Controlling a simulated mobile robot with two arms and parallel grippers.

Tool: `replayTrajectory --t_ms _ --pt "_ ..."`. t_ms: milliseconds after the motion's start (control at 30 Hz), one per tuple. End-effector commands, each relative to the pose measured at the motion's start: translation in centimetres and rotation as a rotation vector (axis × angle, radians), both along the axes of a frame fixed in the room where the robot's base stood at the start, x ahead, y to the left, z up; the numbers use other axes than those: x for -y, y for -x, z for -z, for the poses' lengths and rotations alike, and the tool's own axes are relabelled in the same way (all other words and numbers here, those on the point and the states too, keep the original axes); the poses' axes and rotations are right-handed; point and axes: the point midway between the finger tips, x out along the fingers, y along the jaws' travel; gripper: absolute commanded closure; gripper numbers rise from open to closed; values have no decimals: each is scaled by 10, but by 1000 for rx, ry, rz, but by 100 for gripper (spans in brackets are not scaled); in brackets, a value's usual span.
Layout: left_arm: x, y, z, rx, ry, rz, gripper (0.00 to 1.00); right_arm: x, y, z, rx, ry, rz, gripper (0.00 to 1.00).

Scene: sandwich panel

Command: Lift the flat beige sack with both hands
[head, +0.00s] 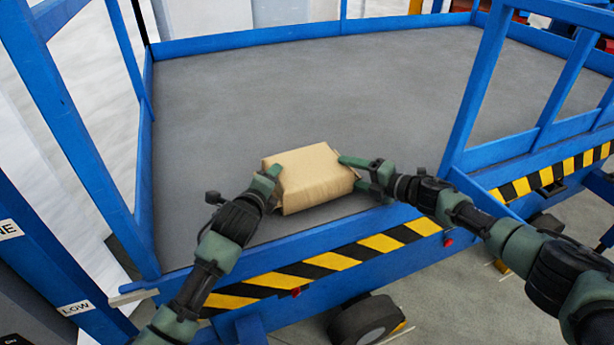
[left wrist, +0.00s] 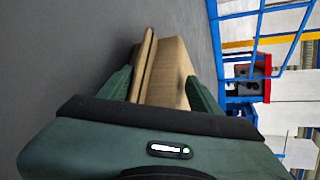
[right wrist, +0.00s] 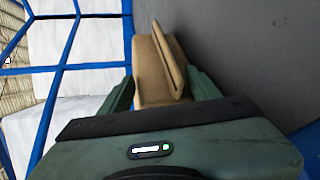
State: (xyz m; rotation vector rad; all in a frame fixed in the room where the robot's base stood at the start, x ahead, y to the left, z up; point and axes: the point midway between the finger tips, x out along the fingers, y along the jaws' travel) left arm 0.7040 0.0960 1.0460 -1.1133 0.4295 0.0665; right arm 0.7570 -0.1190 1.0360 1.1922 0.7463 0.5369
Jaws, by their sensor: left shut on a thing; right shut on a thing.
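The flat beige sack (head: 308,177) is over the grey platform near its front edge in the head view. My left gripper (head: 272,183) is shut on the sack's left end. My right gripper (head: 357,172) is shut on its right end. In the left wrist view the sack (left wrist: 168,75) sits between the fingers (left wrist: 160,90). In the right wrist view the sack (right wrist: 155,75) sits between the fingers (right wrist: 160,92), with its folded end seam facing the camera. The sack looks slightly tilted. I cannot tell whether its underside touches the platform.
The grey platform (head: 330,90) is bare behind the sack. A blue frame with a black-and-yellow striped front edge (head: 330,261) runs under my arms. Blue rails rise at the left (head: 85,140) and right (head: 478,85). A wheel (head: 365,320) shows below.

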Motion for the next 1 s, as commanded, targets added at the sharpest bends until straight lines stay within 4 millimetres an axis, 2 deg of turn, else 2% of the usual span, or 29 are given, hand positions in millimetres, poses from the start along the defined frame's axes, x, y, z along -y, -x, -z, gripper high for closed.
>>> replayTrajectory --t_ms 267,700,1000 --pt "-1 0 -5 -2 -2 -2 100 -1 0 -7 3 -2 -4 100" --pt "-2 0 -45 -4 -3 -4 100 -3 1 -50 4 -5 -9 100" --pt "-2 0 -48 -6 -3 -5 100 -4 1 -54 5 -6 -10 100"
